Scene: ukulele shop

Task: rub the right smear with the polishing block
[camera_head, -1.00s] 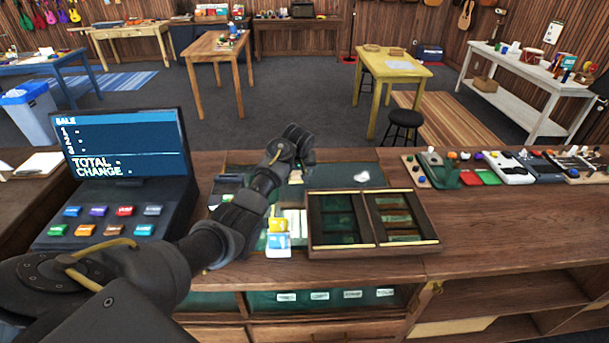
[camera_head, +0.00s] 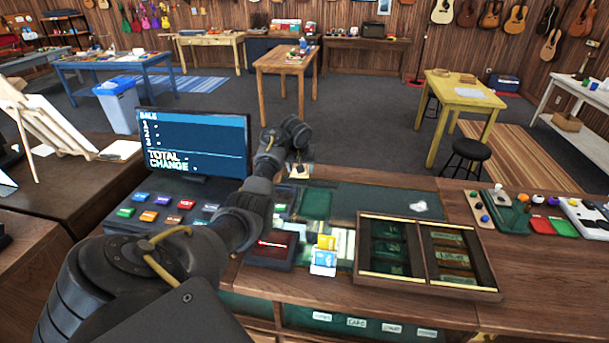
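My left arm reaches in from the left over the counter. Its gripper (camera_head: 298,163) is at the back edge of the counter, beside the register screen. The wrist hides the fingers, so I cannot tell whether they are open or shut. A small pale and tan thing (camera_head: 299,172) shows just below the gripper; I cannot tell whether it is the polishing block or whether it is held. A whitish smear-like patch (camera_head: 419,206) lies on the dark green mat (camera_head: 375,202), well to the right of the gripper. No second smear can be made out. My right gripper is not in view.
The cash register (camera_head: 196,150) stands left of my arm. A wooden divided tray (camera_head: 428,281) sits in front of the mat. Small cards (camera_head: 323,262) and a dark box with a red light (camera_head: 271,248) are near my forearm. Several colourful items (camera_head: 535,224) line the right.

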